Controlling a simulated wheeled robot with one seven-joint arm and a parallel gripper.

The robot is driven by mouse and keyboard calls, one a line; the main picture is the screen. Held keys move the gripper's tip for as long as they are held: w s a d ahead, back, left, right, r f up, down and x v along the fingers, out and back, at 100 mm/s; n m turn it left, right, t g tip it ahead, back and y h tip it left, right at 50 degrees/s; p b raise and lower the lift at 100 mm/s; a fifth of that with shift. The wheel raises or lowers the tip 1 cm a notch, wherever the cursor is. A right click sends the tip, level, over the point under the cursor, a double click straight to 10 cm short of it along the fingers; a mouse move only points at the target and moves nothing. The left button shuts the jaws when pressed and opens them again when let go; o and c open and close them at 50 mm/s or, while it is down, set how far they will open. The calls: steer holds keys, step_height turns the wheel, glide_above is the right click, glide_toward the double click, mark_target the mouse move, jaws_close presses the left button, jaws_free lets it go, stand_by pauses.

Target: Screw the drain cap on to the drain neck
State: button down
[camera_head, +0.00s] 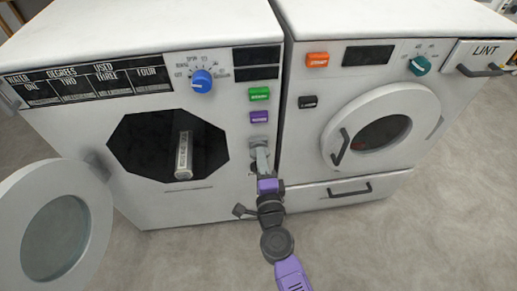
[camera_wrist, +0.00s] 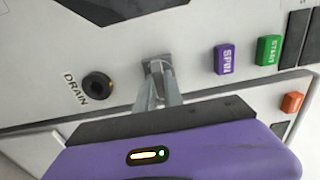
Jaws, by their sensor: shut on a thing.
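The drain neck (camera_wrist: 98,85) is a black round port with a dark hole, beside the DRAIN label on the white washer front in the wrist view. My gripper (camera_wrist: 160,72) has its fingers close together at the washer front, between the neck and the purple SPIN button. It is shut on a small grey thing, mostly hidden by the fingers. I cannot make out whether this is the drain cap, and no other cap shows. In the head view my gripper (camera_head: 261,158) is below the purple button and hides the panel behind it.
The washer's round door (camera_head: 60,240) stands open at left. A pale labelled object (camera_head: 184,155) is in the dark drum opening. Green (camera_head: 259,94) and purple (camera_head: 259,117) buttons sit above my gripper. The dryer door (camera_head: 370,130) at right is shut. Grey floor is clear in front.

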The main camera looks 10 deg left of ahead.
steer(key=shift+s+d+p, duration=0.25)
steer(key=shift+s+p, duration=0.05)
steer(key=shift+s, duration=0.35)
stand_by(1.1)
steer(key=shift+p+v, duration=0.3)
steer(key=shift+v, duration=0.7)
steer(key=shift+s, duration=0.1)
steer(key=p+v, duration=0.1)
steer(key=v, duration=0.4)
step_height(320, 180, down, 12)
steer(key=b, duration=1.1)
steer(key=shift+w, duration=0.2)
steer(key=shift+b+x, duration=0.35)
steer(key=shift+x, duration=2.55)
